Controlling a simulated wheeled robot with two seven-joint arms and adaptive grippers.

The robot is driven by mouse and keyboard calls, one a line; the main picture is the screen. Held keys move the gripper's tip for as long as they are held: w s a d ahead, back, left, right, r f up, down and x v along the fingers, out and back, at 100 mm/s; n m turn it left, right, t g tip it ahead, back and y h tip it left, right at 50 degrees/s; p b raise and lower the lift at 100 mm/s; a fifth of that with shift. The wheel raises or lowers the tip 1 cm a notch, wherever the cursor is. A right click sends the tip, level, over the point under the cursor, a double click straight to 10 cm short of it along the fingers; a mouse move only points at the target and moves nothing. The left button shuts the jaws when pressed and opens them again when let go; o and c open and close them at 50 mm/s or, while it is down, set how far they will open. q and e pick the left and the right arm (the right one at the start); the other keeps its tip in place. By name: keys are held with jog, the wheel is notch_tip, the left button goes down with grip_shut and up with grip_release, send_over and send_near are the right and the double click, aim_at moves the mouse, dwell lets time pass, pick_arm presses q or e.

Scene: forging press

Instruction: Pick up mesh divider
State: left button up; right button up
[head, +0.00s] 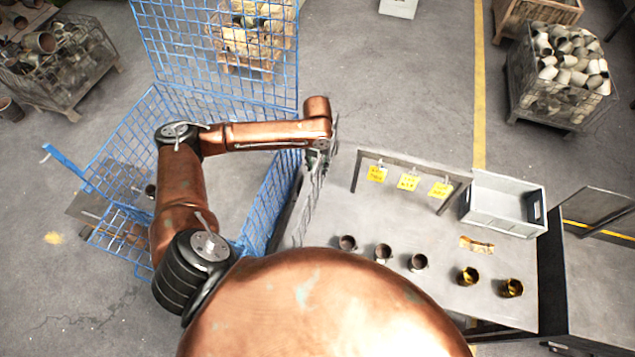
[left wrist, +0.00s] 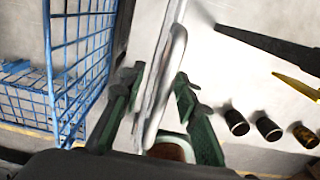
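The mesh divider (head: 303,208) is a grey mesh panel standing nearly edge-on between the blue wire cage and the table in the head view. My left gripper (head: 322,150) is at its upper end, and its fingers are hard to make out there. In the left wrist view, my left gripper's green fingers (left wrist: 157,98) are spread on either side of a pale rail of the divider (left wrist: 166,82). A gap shows beside the rail, so the gripper looks open around it. My right gripper is not in view.
The blue wire cage (head: 284,194) stands left of the divider. The table (head: 390,210) on the right holds several dark and brass cups, a grey crate (head: 482,205) and a frame (head: 408,160) with yellow tags. Mesh bins stand farther off.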

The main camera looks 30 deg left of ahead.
pick_arm(q)
jog(key=shift+f, duration=0.95)
grip_shut()
jog(key=shift+r, duration=0.1)
